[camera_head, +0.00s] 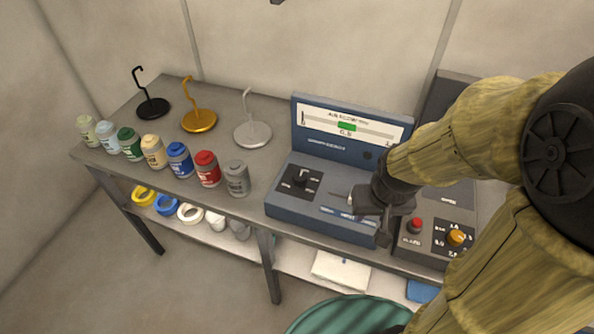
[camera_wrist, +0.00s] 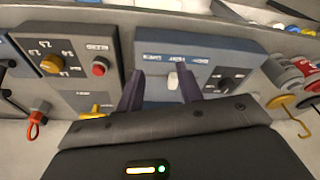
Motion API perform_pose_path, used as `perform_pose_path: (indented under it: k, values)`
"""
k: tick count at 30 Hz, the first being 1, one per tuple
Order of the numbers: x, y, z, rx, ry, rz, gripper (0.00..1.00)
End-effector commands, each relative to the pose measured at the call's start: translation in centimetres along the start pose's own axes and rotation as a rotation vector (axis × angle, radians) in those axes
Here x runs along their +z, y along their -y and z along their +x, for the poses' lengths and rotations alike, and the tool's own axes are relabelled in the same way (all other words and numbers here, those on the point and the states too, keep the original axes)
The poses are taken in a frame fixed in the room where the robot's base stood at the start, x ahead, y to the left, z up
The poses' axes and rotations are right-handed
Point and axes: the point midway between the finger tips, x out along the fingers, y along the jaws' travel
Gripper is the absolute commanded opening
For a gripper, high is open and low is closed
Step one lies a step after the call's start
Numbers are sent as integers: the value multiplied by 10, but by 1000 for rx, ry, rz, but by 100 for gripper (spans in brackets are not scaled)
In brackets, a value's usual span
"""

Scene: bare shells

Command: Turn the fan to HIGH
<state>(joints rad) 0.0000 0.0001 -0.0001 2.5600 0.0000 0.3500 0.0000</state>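A blue-grey control unit (camera_head: 325,225) with an upright display panel (camera_head: 350,137) stands on the bench. Its panel has a scale with a green block. A black rotary knob (camera_head: 301,178) sits on a dark plate at the unit's left; it also shows in the wrist view (camera_wrist: 225,83). My gripper (camera_head: 366,212) is over the right part of the unit. In the wrist view, my gripper (camera_wrist: 159,80) is open, with a small white lever (camera_wrist: 173,81) between the fingers, nearer the right one. Contact cannot be told. Labels are too blurred to read; which control is the fan's is unclear.
Right of the unit is a grey box with a red button (camera_head: 415,225) and a yellow knob (camera_head: 456,237). Several jars, including a red one (camera_head: 207,169), line the bench's left front. Three hook stands, one silver (camera_head: 252,133), stand behind them. A lower shelf holds tape rolls.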

Motion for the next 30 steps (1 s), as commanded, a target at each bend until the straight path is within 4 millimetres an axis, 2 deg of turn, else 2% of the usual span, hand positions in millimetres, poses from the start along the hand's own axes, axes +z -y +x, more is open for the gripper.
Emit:
perform_pose_path:
  k: [2, 5, 6, 8, 11, 17, 24, 30]
  values:
    - [0, 0, 0, 0, 0, 0, 36]
    - [-2, 1, 0, -1, 1, -3, 56]
    - [-5, 2, -1, -1, 2, -7, 59]
    - [-12, 4, -1, -4, 7, -18, 59]
    - [-33, 14, -4, -11, 25, -55, 59]
    - [-97, 45, -11, -27, 85, -158, 59]
    - [-164, 99, -22, -43, 164, -308, 59]
    - [-197, 140, -30, -49, 214, -408, 59]
